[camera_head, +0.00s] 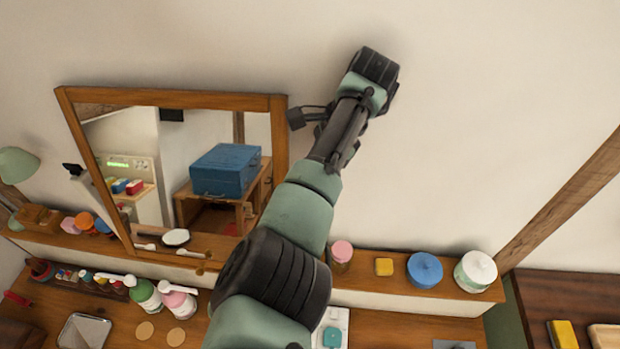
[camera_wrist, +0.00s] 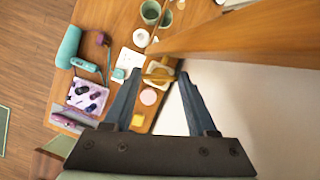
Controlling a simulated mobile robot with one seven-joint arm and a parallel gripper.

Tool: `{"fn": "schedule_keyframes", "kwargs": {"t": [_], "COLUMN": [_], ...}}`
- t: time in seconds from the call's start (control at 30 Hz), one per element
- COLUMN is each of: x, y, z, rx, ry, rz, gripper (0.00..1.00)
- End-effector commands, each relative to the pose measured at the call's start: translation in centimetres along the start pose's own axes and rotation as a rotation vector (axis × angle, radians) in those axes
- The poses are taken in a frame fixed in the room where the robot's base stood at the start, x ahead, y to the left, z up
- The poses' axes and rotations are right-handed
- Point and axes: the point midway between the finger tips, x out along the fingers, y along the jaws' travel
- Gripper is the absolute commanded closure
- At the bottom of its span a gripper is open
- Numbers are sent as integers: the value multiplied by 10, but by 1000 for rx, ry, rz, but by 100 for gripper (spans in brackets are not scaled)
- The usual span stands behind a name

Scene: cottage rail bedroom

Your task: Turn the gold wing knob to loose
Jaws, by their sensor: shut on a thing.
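The gold wing knob (camera_wrist: 158,77) shows in the wrist view between the fingertips of my gripper (camera_wrist: 157,74), close to the lower end of the wooden mirror frame. My fingers are shut on the knob, one at each side. The mirror (camera_head: 283,140) stands on the shelf against the wall in the head view. There, my arm passes in front of the area right of its frame, and the knob and my fingertips are hidden. The frame also shows large at the upper right of the wrist view (camera_wrist: 240,38).
On the shelf right of my arm are a pink-lidded jar (camera_head: 341,252), a yellow block (camera_head: 384,267), a blue round tin (camera_head: 425,270) and a white jar (camera_head: 475,271). Pump bottles (camera_head: 178,299) stand on the table below. The wall at upper right is bare.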

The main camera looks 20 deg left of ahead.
Motion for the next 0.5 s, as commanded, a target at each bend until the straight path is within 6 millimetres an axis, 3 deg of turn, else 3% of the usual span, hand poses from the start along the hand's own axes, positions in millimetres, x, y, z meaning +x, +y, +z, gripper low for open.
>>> {"fn": "schedule_keyframes", "kwargs": {"t": [0.5], "x": [0], "y": [-1], "z": [0], "rx": [-156], "ry": [0], "rz": [64], "gripper": [98]}}
